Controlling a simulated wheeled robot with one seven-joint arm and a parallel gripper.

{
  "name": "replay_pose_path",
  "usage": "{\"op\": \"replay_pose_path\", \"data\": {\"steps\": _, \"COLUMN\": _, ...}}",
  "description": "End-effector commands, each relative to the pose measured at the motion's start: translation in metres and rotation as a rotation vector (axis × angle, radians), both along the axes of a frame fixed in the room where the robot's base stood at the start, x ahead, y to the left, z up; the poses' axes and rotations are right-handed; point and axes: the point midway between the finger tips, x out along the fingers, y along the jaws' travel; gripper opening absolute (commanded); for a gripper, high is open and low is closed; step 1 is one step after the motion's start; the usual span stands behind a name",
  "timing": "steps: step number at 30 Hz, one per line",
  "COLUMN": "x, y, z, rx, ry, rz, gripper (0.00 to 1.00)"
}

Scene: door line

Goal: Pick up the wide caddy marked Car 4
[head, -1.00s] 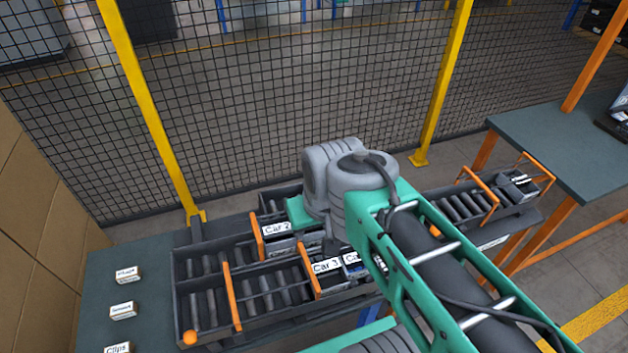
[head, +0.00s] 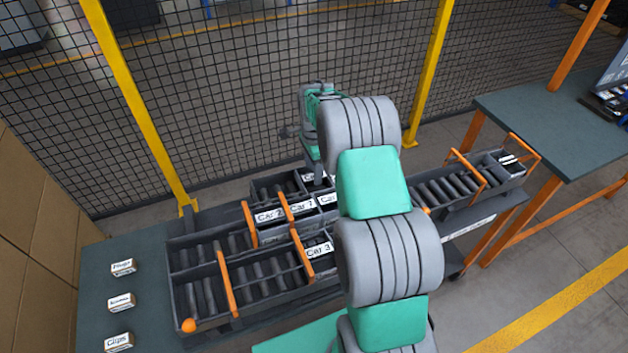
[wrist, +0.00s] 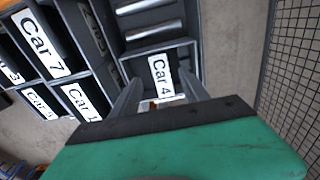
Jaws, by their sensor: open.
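The caddy marked Car 4 (wrist: 160,75) is dark grey with a white label. In the wrist view it sits at the end of a roller lane, ahead of my gripper (wrist: 160,92). My gripper's jaws are open, with one finger to each side of the label; I cannot tell whether they touch the caddy.
Caddies marked Car 7 (wrist: 40,45), Car 2 (head: 268,215) and Car 3 (head: 318,250) stand close by in neighbouring lanes with orange bars. A mesh fence (head: 270,80) rises behind. Small labelled boxes (head: 122,301) stand on the left table.

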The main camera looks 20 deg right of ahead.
Motion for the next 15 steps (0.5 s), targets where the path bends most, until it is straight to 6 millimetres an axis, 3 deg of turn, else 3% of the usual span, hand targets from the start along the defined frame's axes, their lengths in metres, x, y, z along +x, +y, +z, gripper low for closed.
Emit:
{"op": "replay_pose_path", "data": {"steps": 6, "x": 0.002, "y": -0.002, "z": -0.032, "rx": 0.0, "ry": 0.002, "rz": 0.001, "gripper": 0.53}}
{"op": "replay_pose_path", "data": {"steps": 13, "x": 0.003, "y": -0.002, "z": -0.036, "rx": 0.0, "ry": -0.001, "rz": 0.002, "gripper": 0.53}}
{"op": "replay_pose_path", "data": {"steps": 15, "x": 0.003, "y": -0.001, "z": -0.036, "rx": 0.0, "ry": -0.001, "rz": 0.002, "gripper": 0.47}}
